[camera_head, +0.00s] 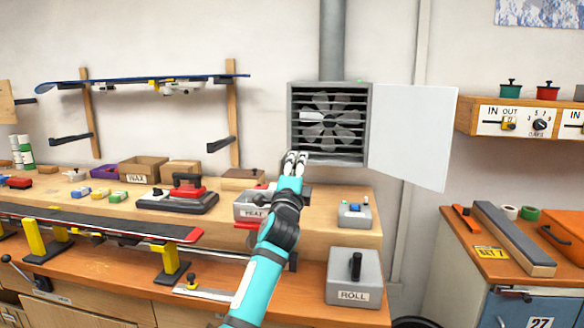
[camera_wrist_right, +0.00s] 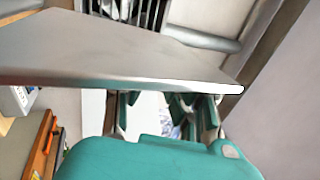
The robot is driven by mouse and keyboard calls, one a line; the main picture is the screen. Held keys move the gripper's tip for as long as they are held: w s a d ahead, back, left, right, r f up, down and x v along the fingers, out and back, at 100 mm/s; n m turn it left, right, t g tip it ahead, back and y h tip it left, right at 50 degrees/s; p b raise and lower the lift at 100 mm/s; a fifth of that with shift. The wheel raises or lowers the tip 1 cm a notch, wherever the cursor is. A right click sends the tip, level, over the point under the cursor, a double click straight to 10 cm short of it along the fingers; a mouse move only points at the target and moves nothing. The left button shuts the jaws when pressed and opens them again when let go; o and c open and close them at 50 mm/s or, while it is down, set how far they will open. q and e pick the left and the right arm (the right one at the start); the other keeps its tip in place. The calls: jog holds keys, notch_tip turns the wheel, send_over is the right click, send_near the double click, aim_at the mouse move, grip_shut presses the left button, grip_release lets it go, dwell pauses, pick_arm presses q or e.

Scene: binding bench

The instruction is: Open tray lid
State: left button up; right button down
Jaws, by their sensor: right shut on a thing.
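My right gripper (camera_head: 293,156) is shut, its fingers in front of the lower edge of the louvred fan unit in the head view. In the right wrist view, a broad grey metal panel (camera_wrist_right: 110,55), which looks like the lid, crosses at the fingertips of my right gripper (camera_wrist_right: 168,103) and hides them. In the head view the panel cannot be made out clearly at the fingers. A grey tray-like box with a partly hidden label (camera_head: 247,211) sits on the bench behind my right forearm, which covers its right part. My left gripper is not in view.
The fan unit (camera_head: 290,110) hangs on the wall, its white door (camera_head: 415,135) swung open to the right. A ROLL box (camera_head: 353,280), a small grey box (camera_head: 355,218), a red-handled iron (camera_head: 186,190) and a long ski (camera_head: 100,222) surround the arm.

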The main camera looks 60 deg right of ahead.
jog(key=shift+d+f+m, duration=0.1)
jog(key=shift+f+m, duration=0.3)
jog(key=shift+f, duration=0.1)
jog(key=c, duration=1.5)
grip_release()
jog(key=shift+c, duration=0.2)
jog(key=o, duration=0.4)
jog(key=shift+a+r, duration=0.25)
jog(key=shift+r, duration=0.05)
jog(key=shift+o, duration=0.2)
jog(key=shift+d, duration=0.1)
